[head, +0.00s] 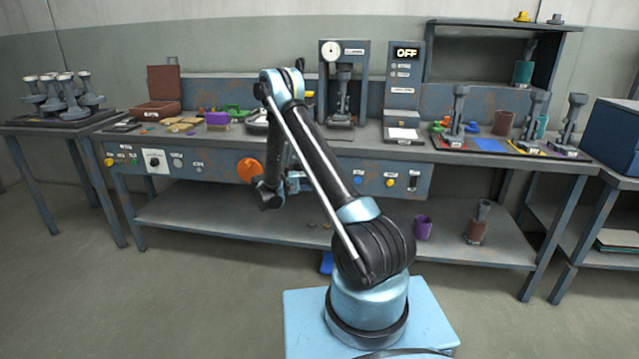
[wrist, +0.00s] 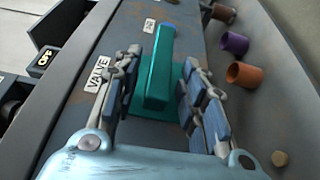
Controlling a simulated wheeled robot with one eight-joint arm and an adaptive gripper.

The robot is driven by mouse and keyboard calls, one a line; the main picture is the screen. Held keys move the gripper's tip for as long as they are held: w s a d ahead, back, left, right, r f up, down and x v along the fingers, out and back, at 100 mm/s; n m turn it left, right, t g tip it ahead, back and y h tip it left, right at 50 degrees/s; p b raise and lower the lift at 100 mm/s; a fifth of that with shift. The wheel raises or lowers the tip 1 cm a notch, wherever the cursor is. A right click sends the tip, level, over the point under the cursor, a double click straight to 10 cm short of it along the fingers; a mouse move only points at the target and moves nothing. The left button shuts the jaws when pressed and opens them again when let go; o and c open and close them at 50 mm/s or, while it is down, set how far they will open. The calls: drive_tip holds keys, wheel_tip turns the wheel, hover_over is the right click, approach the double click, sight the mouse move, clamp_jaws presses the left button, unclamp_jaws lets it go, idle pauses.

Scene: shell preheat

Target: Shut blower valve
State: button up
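The blower valve shows in the wrist view as a teal lever (wrist: 158,70) on a teal base plate, beside a label reading VALVE. My gripper (wrist: 160,82) is open, with one finger on each side of the lever. I cannot tell whether either finger touches it. In the head view my gripper (head: 290,183) is low at the bench's front panel, right of the orange disc. There the lever cannot be made out behind my arm.
The bench's front panel (head: 205,168) carries an orange disc (head: 249,170), a knob and coloured buttons. A purple cup (head: 423,228) and a brown container (head: 476,232) stand on the lower shelf. A display (head: 406,53) above the bench reads OFF.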

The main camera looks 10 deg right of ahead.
drive_tip(key=a, duration=0.7)
drive_tip(key=shift+s+f, duration=0.15)
drive_tip(key=shift+s, duration=0.1)
drive_tip(key=shift+s+a, duration=0.1)
